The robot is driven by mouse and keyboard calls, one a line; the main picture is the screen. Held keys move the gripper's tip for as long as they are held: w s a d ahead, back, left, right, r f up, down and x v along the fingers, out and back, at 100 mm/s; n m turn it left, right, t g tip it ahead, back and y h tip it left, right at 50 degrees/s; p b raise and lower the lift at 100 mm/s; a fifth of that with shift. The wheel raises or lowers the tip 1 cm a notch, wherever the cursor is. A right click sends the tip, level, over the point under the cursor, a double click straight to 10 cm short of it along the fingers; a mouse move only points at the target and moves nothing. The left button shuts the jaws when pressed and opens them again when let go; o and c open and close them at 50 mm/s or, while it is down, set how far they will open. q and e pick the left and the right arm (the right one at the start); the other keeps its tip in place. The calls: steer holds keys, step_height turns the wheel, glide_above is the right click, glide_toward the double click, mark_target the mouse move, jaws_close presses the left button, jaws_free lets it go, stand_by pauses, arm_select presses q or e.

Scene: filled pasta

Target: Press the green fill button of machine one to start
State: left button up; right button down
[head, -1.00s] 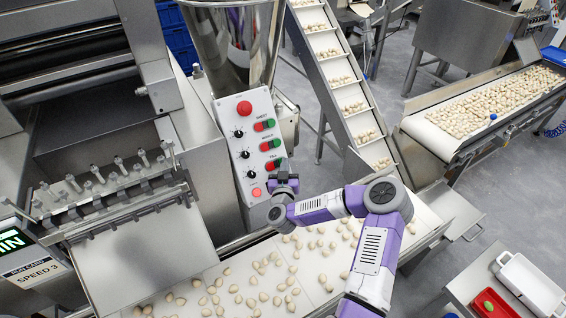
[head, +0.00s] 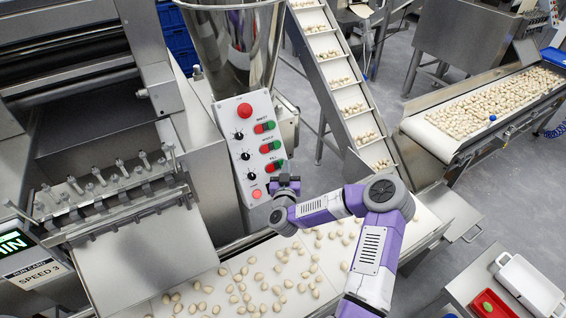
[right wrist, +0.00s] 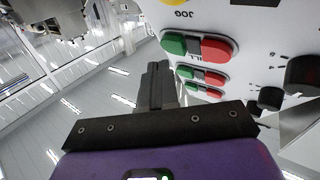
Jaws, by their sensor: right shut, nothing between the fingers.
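The control panel (head: 248,150) is light grey, with a large red button at its top and three red-green button pairs below. The lowest pair is labelled FILL; its green fill button (head: 281,163) is on the right, beside a red one. In the right wrist view the green fill button (right wrist: 174,43) is nearest, right of and above my fingers. My right gripper (head: 287,180) is shut and empty, just below and right of that button. The wrist view shows its shut fingers (right wrist: 154,85) clear of the green cap in the picture; the exact gap cannot be told. My left gripper is out of view.
A conveyor belt (head: 229,268) with loose filled pasta runs beneath my right arm. A steel hopper (head: 235,45) stands behind the panel, with an inclined conveyor (head: 335,75) to its right. A metal roller machine (head: 70,140) fills the left. A red tray (head: 480,304) is at lower right.

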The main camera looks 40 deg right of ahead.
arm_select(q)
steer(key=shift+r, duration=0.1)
arm_select(e)
steer(key=shift+s+r, duration=0.1)
arm_select(q)
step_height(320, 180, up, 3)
steer(key=p, duration=0.2)
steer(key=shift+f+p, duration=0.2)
steer(key=shift+p, duration=0.1)
arm_select(e)
steer(key=s, duration=0.1)
steer(key=s+r, duration=0.2)
steer(key=s, duration=0.1)
steer(key=shift+a+r, duration=0.2)
steer(key=shift+r, duration=0.05)
